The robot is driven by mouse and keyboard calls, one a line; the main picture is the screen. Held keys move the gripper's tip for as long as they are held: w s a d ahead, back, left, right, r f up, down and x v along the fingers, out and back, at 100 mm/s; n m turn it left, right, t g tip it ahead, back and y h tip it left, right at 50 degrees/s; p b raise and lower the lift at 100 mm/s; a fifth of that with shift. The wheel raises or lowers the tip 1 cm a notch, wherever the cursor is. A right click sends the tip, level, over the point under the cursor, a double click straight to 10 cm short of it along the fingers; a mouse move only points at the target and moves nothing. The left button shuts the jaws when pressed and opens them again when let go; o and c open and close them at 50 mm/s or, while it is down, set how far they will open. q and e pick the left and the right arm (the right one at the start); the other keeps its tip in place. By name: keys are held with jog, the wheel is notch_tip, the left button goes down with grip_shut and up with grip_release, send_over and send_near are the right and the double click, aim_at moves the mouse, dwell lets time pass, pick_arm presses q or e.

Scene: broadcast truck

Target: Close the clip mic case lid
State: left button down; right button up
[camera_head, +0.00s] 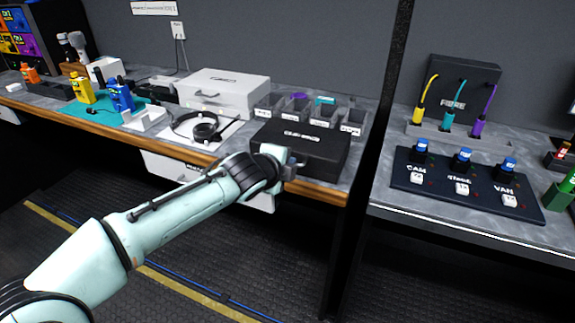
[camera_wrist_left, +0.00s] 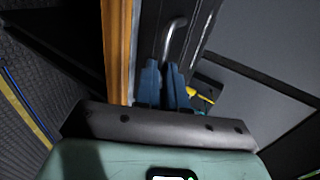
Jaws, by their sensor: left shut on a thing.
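The black clip mic case (camera_head: 303,147) sits at the right end of the wooden-edged bench, its labelled lid lying about flat on top. Whether the lid is fully down, I cannot tell. My left gripper (camera_head: 290,165) is at the case's front side and partly covers it. In the left wrist view, the two blue fingers (camera_wrist_left: 164,68) are close together at the lower end of the metal handle (camera_wrist_left: 175,35) on the dark case front (camera_wrist_left: 192,40). They are shut on the handle, though the exact contact is hard to see. My right gripper is not in view.
Small labelled bins (camera_head: 310,117) stand behind the case. Headphones (camera_head: 197,126) on a white mat and a white case (camera_head: 223,93) are to the left. A gap separates this bench from the right bench with its switch panel (camera_head: 463,181). The floor in front is clear.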

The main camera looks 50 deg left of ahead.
pick_arm(q)
jog(key=f, duration=0.2)
jog(key=shift+s+f+g, duration=0.2)
jog(key=shift+f+g, duration=0.1)
jog(key=shift+g, duration=0.1)
jog(key=c, duration=1.2)
grip_release()
jog(key=shift+s+d+r, duration=0.1)
jog(key=p+v, duration=0.3)
jog(key=v, duration=1)
jog(key=shift+r, duration=0.35)
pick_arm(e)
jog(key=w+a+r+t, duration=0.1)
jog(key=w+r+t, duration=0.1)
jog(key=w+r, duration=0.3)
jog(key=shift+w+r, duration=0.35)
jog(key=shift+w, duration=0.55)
pick_arm(q)
jog(key=shift+s, duration=0.1)
